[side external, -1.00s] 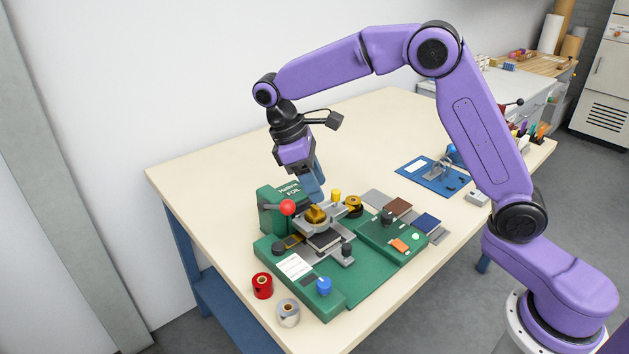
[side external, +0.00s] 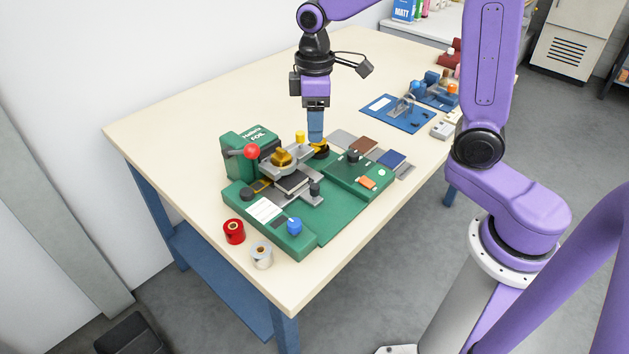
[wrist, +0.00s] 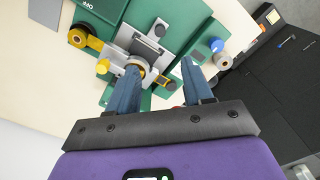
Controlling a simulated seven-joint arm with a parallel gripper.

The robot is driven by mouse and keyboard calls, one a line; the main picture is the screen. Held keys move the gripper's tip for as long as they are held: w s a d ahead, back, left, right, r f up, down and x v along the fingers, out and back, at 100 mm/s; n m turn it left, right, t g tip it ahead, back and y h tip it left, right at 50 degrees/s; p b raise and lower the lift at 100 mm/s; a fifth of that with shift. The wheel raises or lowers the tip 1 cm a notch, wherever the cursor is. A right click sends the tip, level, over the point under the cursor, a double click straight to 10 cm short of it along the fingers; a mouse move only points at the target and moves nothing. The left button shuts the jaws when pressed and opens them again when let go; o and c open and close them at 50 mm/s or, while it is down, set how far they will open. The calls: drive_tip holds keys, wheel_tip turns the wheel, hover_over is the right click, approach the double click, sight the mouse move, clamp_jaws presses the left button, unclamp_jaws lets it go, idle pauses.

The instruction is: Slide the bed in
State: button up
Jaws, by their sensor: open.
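The green foil press (side external: 330,215) stands on the bench with its bed (side external: 293,183), a grey slide with a dark top, under and in front of the gold-topped head (side external: 281,158). A black knob (side external: 315,188) stands at the bed's front right. The red ball of the lever (side external: 252,151) is at the press's left. My gripper (side external: 315,142) points down above the back right of the head, near the gold foil reel (side external: 320,150). In the wrist view its two blue fingers (wrist: 159,66) are apart with nothing gripped; the left finger partly covers the head.
A red foil roll (side external: 233,231) and a silver roll (side external: 262,256) stand at the front left. A blue knob (side external: 294,226) rises from the press. The bench's back left (side external: 210,105) is clear.

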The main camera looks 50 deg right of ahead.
sight(314, 186)
wheel_tip(314, 186, down, 16)
drive_tip(key=shift+f, duration=0.1)
idle(0.5)
clamp_jaws()
